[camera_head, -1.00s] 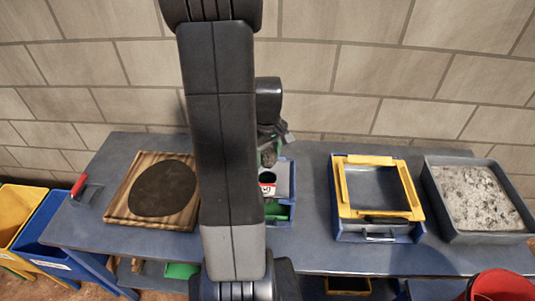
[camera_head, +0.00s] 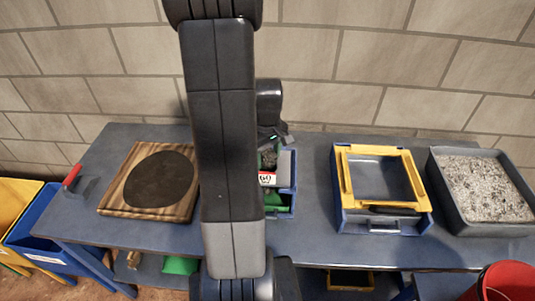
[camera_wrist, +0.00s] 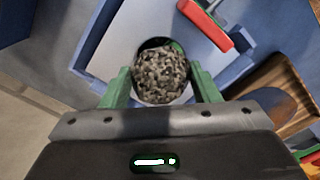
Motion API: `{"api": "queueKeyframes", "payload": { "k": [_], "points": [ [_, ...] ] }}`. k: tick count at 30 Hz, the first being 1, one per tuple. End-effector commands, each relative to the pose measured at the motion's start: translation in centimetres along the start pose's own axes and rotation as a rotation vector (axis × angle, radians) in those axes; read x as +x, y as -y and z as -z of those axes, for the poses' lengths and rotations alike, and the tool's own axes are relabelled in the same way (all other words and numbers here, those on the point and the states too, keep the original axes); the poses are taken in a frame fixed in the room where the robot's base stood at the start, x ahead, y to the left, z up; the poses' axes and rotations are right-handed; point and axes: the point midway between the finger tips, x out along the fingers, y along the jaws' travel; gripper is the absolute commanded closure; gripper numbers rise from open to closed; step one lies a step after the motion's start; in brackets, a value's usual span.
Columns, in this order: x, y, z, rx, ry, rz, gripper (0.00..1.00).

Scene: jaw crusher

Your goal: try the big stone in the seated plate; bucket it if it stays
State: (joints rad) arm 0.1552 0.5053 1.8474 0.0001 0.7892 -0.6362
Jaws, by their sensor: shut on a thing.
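A big speckled grey stone (camera_wrist: 163,75) is between the green fingers of my gripper (camera_wrist: 163,88) in the wrist view. The gripper is shut on it. The stone is over the round hole of the pale plate (camera_wrist: 113,48); a dark strip of the hole and a bit of green show past its far edge. I cannot tell whether it touches the rim. In the head view the stone (camera_head: 269,157) shows small beneath my gripper, just behind the plate's red and white label (camera_head: 268,179), which reads 60. My arm hides the left side of the plate's box.
A yellow-framed blue box (camera_head: 345,188) and a grey tray of gravel (camera_head: 447,205) stand to the right. A wooden board with a dark disc (camera_head: 160,180) lies left. A red bucket (camera_head: 505,282) is at front right; blue and yellow bins are at far left.

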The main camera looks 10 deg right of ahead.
Motion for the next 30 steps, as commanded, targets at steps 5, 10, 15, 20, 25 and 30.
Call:
{"api": "queueKeyframes", "payload": {
  "k": [5, 10, 15, 20, 25, 30],
  "points": [
    [0.3, 0.0, 0.0, 0.0, -0.001, -0.001, 0.78],
    [0.2, 0.0, 0.0, 0.0, -0.001, -0.001, 0.78],
    [0.2, 0.0, 0.0, 0.0, -0.001, -0.001, 0.19],
    [0.2, 0.0, 0.0, 0.0, 0.0, 0.0, 0.19],
    [-0.1, 0.0, 0.0, 0.0, -0.001, 0.0, 0.19],
    [-2.1, -0.1, 0.1, 0.0, -0.005, -0.004, 0.19]
  ]
}}
